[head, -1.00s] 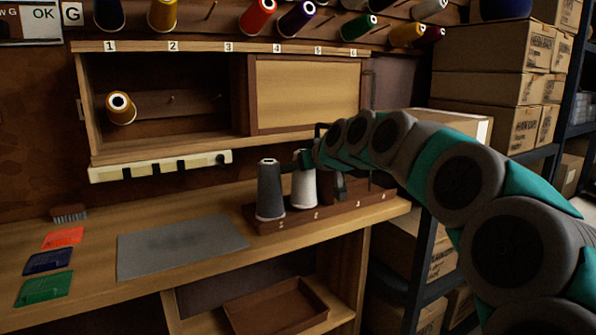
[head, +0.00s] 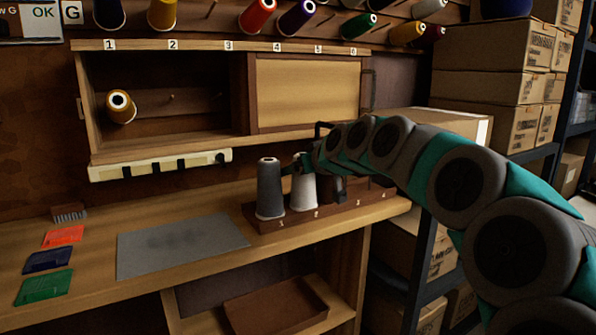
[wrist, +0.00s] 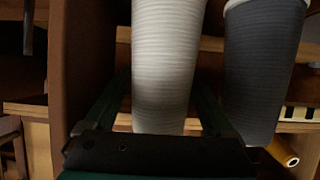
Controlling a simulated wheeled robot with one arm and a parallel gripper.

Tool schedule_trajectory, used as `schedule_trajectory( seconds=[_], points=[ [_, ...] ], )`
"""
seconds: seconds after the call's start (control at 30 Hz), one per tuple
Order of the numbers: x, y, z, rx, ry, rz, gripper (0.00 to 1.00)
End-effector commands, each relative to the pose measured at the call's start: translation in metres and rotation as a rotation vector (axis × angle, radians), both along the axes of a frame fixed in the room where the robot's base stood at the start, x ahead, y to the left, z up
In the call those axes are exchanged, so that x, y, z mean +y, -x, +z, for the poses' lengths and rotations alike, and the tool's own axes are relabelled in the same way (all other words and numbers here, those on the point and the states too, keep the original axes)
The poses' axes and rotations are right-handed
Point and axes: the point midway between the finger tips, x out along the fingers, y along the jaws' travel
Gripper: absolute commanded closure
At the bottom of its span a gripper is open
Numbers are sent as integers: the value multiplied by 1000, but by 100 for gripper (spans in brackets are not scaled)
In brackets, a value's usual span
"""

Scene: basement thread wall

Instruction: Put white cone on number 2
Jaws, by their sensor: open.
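The white cone (head: 304,191) stands upright on the dark wooden rack (head: 335,207), at the second place from the left, right of the grey cone (head: 270,190). The small numerals on the rack front are blurred. In the head view my gripper is at the white cone's upper part, mostly hidden by the cones and my arm. In the wrist view my open gripper (wrist: 160,92) has one finger on each side of the white cone (wrist: 165,60). The grey cone also shows there (wrist: 262,65), just outside the right finger.
A cabinet (head: 92,110) with labels 1 to 6 hangs above the bench. A yellow cone (head: 121,108) is on a peg inside it. A grey mat (head: 180,247) and coloured cards lie left on the bench. Stacked boxes (head: 490,75) stand at the right.

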Motion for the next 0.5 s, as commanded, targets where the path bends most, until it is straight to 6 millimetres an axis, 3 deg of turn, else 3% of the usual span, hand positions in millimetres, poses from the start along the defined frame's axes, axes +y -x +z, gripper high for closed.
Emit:
schedule_trajectory(
  seconds=[0.27,0.5],
  points=[
    [-9,11,10,-2,-1,-1,11],
    [-29,42,28,-5,-2,-2,11]
  ],
)
